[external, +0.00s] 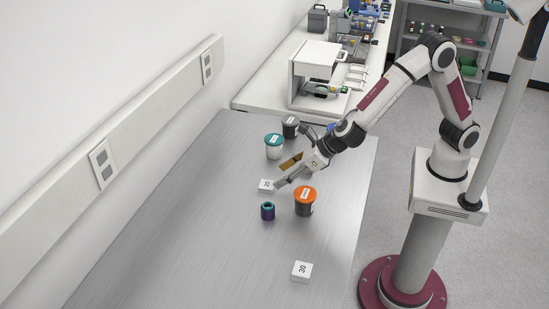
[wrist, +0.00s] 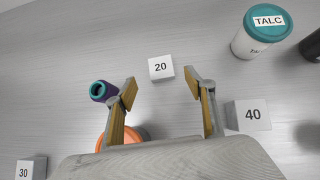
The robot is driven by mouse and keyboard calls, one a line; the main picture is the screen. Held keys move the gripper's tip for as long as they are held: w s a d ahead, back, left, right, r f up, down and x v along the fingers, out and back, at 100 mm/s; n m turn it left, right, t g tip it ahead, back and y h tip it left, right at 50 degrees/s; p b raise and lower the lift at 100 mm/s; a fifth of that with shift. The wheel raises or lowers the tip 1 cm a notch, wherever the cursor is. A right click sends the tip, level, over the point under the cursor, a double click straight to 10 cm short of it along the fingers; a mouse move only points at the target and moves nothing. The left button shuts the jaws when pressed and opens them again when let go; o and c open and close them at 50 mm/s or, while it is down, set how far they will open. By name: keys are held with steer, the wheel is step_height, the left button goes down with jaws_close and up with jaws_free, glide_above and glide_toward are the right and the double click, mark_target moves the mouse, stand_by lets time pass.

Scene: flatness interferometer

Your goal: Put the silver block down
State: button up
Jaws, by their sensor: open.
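A small silver-grey block with a white top marked 20 (external: 266,185) rests on the metal table. In the wrist view this block (wrist: 161,68) lies just beyond and between my fingertips, with clear space on both sides. My gripper (external: 283,173) is open and low over the table, with nothing between its pads; it also shows in the wrist view (wrist: 161,82). A similar block marked 30 (external: 302,271) sits at the front of the table. One marked 40 (wrist: 250,115) lies right of my right finger. I cannot tell which block the task means.
A purple and teal cylinder (external: 267,212) and an orange-lidded jar (external: 305,205) stand close to my gripper. A teal-lidded TALC jar (external: 274,150) and a dark jar (external: 290,128) stand farther back. The table's left side is clear.

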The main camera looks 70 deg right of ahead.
mark_target(266, 184)
steer(key=shift+x, duration=0.8)
steer(key=shift+x, duration=2.55)
steer(key=c, duration=1.4)
steer(key=shift+r, duration=0.15)
steer(key=shift+r, duration=4.8)
